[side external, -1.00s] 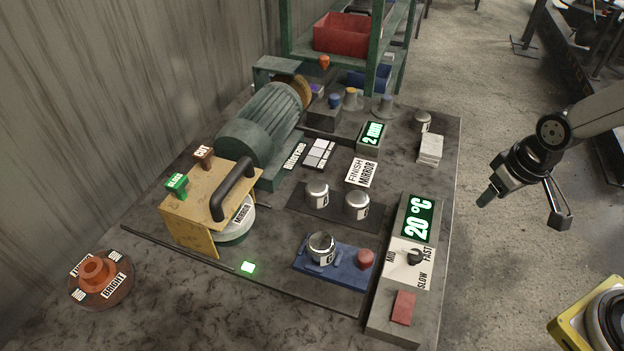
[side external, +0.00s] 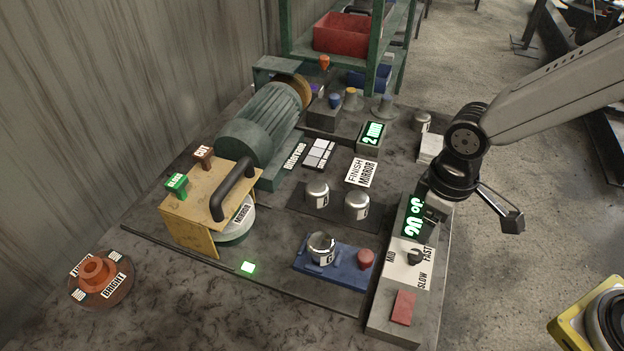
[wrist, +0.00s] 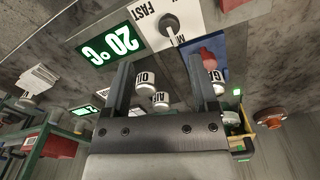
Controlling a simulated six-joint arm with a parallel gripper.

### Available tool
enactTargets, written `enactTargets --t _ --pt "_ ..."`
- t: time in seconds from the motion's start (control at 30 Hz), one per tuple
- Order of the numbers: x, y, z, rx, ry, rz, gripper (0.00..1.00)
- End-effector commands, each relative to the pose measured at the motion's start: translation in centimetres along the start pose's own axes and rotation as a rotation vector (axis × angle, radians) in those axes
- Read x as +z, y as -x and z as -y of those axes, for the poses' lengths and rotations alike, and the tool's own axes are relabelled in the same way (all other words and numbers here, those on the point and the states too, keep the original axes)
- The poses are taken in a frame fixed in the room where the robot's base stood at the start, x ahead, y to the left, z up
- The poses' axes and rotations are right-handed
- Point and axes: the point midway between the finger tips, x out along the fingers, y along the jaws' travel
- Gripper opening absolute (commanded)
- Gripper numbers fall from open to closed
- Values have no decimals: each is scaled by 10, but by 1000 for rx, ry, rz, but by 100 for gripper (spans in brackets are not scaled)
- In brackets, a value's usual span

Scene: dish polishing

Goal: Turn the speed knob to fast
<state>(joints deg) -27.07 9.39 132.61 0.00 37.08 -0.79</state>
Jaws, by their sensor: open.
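The dark speed knob (side external: 414,257) sits on a white dial plate (side external: 402,274) marked SLOW, MID and FAST, on the grey control panel at the right of the bench. I cannot tell for sure which mark its pointer faces. My gripper (side external: 430,214) is above the panel, over the green 20 °C display (side external: 413,218), and hides part of it. It is apart from the knob. In the wrist view my gripper (wrist: 159,61) has its two fingers apart with nothing between them, and the knob (wrist: 170,24) shows beyond the tips.
A red button (side external: 402,307) is at the panel's near end. A blue tray (side external: 335,266) with a metal cup and a red knob lies left of the dial. Two metal canisters (side external: 317,194) stand behind it.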

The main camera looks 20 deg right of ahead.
Motion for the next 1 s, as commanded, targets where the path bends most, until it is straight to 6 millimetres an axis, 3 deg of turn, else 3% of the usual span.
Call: enactTargets --t 0.17,0.57,1.0 --pt "-3 1 12 -1 39 17 75" --pt "-2 -7 12 -1 38 18 75" --pt "-1 -49 12 -2 38 20 75"
